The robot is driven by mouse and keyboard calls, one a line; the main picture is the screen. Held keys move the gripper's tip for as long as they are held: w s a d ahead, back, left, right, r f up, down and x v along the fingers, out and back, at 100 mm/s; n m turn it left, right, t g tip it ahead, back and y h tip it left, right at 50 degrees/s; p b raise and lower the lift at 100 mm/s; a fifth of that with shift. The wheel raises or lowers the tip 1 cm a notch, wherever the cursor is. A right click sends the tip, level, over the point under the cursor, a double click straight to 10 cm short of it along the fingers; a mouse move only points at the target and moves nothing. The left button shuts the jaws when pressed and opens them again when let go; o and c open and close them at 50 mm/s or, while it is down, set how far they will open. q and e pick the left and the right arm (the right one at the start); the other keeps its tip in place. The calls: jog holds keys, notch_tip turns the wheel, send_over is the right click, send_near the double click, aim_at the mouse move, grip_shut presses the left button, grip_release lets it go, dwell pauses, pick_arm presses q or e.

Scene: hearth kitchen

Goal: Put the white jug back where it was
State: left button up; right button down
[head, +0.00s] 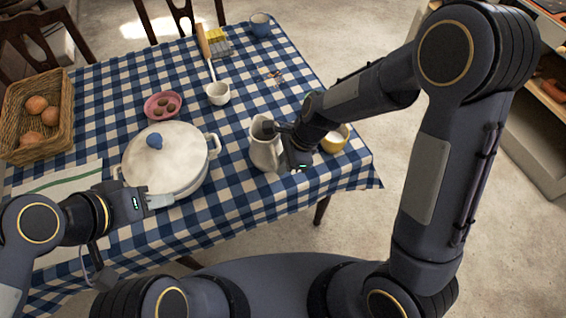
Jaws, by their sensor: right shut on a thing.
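The white jug (262,150) stands upright at the near right part of the table, on or just above the checked cloth; I cannot tell which. My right gripper (275,131) is shut on the jug at its right side, and the gripper hides part of the jug's rim and side. My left gripper (158,201) is at the near edge of the large white pot, left of the jug. Its fingers are small in the view, and I cannot tell whether they are open or touching the pot.
The white pot (190,178) with a blue-knobbed lid stands left of the jug. A yellow cup (336,140) is right of my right gripper. The cloth (300,95) behind the jug is mostly clear.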

jog(key=shift+r, duration=0.1)
jog(key=c, duration=1.5)
grip_release()
jog(key=p+v, duration=0.1)
jog(key=v, duration=1.1)
jog(key=s+d+r+n+t, duration=0.2)
jog(key=s+d+n, duration=0.2)
jog(key=s+n, duration=0.1)
jog(key=s+d+r+n+t, duration=0.2)
jog(key=s+d+n, duration=0.2)
jog(key=s+n, duration=0.1)
jog(key=s+d+r+n+t, duration=0.1)
jog(key=s+d+r+n, duration=0.2)
jog(key=s+d+n, duration=0.1)
jog(key=shift+s+r+n+t+h, duration=0.1)
jog(key=shift+s+n+t+h, duration=0.3)
jog(key=shift+s+n, duration=0.6)
